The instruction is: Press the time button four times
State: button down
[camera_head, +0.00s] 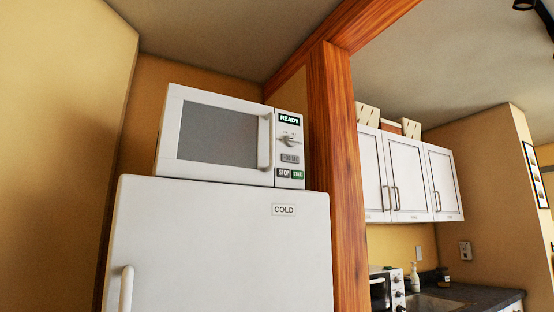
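A white microwave (215,102) stands on top of a white fridge, its dark door window shut and a vertical handle at the door's right side. Its control panel (290,120) is at the right end. The panel has a display reading "READY" (289,118), a grey knob (289,139), and a grey button (290,158) below the knob whose label is too small to read surely. Under that are a dark "STOP" button (284,173) and a green button (297,174) that seems to read "START". My gripper is not in view.
The fridge (220,245) carries a "COLD" label and a handle at its lower left. A wooden post (338,180) rises just right of the microwave. Beyond it are white wall cabinets (410,176), a counter with a sink (435,300) and a small oven (387,288).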

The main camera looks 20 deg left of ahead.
aim_at(285, 157)
jog(key=u, duration=2.1)
jog(key=k, duration=1.5)
jog(key=z, duration=1.1)
jog(key=i, duration=1.9)
jog(key=z, duration=0.05)
